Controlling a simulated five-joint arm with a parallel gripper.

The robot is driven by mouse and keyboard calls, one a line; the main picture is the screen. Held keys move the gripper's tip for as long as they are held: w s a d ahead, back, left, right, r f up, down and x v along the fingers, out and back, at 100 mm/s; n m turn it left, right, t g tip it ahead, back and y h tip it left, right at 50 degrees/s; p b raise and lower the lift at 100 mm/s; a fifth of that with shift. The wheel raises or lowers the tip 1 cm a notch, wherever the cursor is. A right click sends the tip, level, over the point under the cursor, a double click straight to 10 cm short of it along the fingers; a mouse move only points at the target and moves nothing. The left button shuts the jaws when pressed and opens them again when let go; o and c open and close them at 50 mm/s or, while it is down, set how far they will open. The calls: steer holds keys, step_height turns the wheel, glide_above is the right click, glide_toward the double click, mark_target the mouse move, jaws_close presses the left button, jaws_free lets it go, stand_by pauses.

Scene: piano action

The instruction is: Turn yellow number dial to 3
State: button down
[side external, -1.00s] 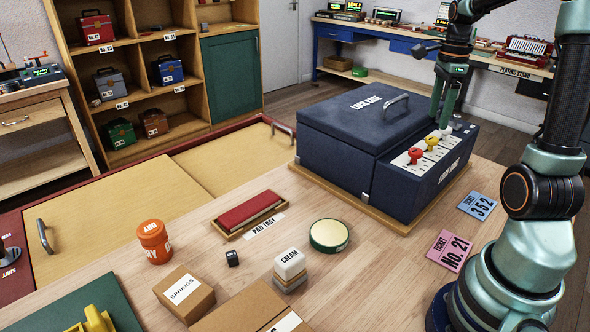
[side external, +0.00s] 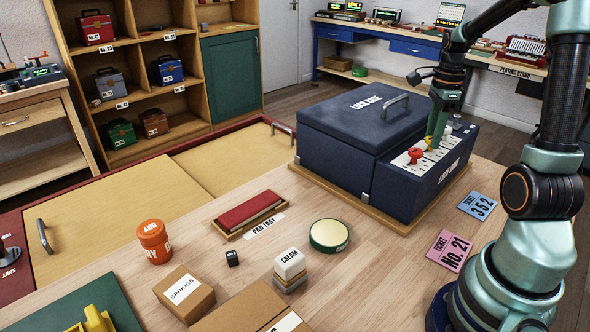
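The dark blue lock case (side external: 345,125) sits on the wooden table with its lid closed. A sloped white dial panel on its right part carries a red dial (side external: 415,155), a yellow dial (side external: 429,143) and a white dial (side external: 448,130). My gripper (side external: 434,143) points down at the yellow dial, with its green fingers covering most of it. Only a small bit of yellow shows, and the fingers are too small to tell whether they are closed on it. The numbers on the dials are not readable.
A blue ticket marked 352 (side external: 477,206) and a pink ticket marked No. 21 (side external: 450,250) lie right of the case. A pad tray (side external: 248,214), a round tin (side external: 329,236) and cream blocks (side external: 290,266) stand in front. The case's lid handle (side external: 395,104) rises left of my gripper.

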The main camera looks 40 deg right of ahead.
steer(key=shift+n, duration=0.3)
steer(key=n, duration=0.5)
steer(key=shift+n, duration=0.3)
steer(key=n, duration=1.1)
steer(key=shift+n, duration=0.4)
steer(key=n, duration=0.5)
steer(key=shift+r+n, duration=0.1)
steer(key=shift+n, duration=0.2)
steer(key=shift+c, duration=2.3)
jaws_free()
